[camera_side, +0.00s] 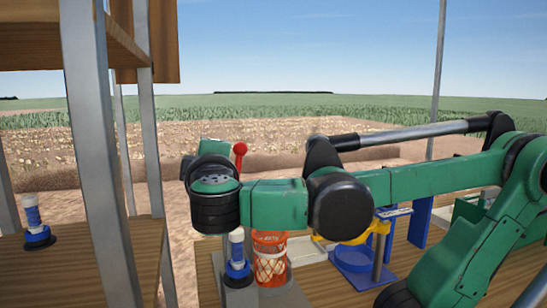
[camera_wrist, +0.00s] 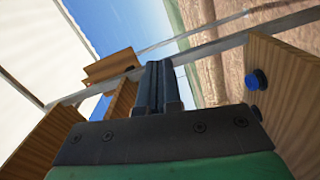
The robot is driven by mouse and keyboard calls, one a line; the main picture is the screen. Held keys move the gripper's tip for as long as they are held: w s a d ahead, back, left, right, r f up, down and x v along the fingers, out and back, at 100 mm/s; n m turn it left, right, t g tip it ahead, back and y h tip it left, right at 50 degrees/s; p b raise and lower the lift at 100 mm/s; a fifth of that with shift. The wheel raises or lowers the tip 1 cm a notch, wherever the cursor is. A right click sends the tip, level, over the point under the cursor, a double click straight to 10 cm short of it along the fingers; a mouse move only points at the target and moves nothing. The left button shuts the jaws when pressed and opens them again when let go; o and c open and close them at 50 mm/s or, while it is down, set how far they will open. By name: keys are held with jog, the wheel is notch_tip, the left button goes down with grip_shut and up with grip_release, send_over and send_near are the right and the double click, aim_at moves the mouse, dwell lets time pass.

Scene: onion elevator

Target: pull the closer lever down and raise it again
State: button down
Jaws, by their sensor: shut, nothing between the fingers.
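A lever with a red ball knob (camera_side: 239,149) sticks up just behind my wrist in the side view. Its lower part is hidden by my arm, and I cannot tell if it is the closer lever. My gripper shows in the wrist view, with its two dark fingers (camera_wrist: 158,85) side by side and shut on nothing. In the side view the fingers are hidden behind my wrist. I cannot tell whether they touch the lever. No lever is clear in the wrist view.
A blue-and-white fitting (camera_side: 237,248) stands below my wrist; a similar one (camera_side: 34,220) is on the left wooden deck. An orange-and-white basket (camera_side: 269,257) and a blue round stand (camera_side: 354,258) are on the bench. A grey post (camera_side: 101,160) rises at left. A blue knob (camera_wrist: 257,80) shows in the wrist view.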

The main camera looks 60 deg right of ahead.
aim_at(237, 148)
jog(key=w+d+f, duration=0.1)
jog(key=w+d, duration=0.3)
jog(key=d, duration=0.6)
jog(key=shift+w+d, duration=0.25)
jog(key=shift+d, duration=0.1)
jog(key=shift+s+d+f+m, duration=0.1)
jog(key=shift+s+d+m, duration=0.5)
jog(key=shift+s+d, duration=0.1)
jog(key=s+d+f+m, duration=0.5)
jog(key=s+d+m, duration=0.1)
jog(key=s+d, duration=0.2)
jog(key=shift+f+m, duration=0.3)
jog(key=shift+f, duration=0.1)
dwell(0.3)
